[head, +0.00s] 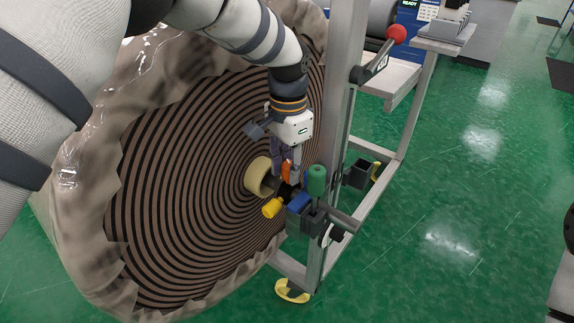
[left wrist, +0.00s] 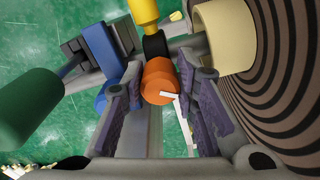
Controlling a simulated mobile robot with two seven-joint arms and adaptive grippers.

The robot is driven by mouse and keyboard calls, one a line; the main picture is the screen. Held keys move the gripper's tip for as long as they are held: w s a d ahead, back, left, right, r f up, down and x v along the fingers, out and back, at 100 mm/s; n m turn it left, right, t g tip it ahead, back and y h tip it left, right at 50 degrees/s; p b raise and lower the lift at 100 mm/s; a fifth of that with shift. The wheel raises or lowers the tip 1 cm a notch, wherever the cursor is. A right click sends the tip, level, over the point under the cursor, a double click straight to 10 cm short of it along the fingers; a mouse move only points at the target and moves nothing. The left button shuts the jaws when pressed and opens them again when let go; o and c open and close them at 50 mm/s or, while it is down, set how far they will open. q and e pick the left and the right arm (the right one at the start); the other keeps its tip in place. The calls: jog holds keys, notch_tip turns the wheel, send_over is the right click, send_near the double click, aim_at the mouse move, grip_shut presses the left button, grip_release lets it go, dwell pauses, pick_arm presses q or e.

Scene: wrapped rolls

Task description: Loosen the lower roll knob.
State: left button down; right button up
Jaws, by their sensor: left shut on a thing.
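My left gripper (head: 285,172) reaches down beside the frame post, in front of the striped end of the big wrapped roll (head: 200,190). In the left wrist view its two purple-padded fingers (left wrist: 160,88) are shut on an orange knob (left wrist: 160,80), which also shows partly hidden in the head view (head: 287,167). The knob sits against a dark collar on the roll's holder. The tan core (head: 258,177) of the roll is just beside it. My right gripper is not in view.
A yellow knob (head: 272,207), a blue part (head: 299,202) and a green handle (head: 316,181) crowd close around the gripper. The upright metal post (head: 341,100) stands just right of it. A red-ended lever (head: 396,35) is higher up. Green floor lies open at right.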

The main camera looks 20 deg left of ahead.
pick_arm(q)
jog(key=shift+n, duration=1.5)
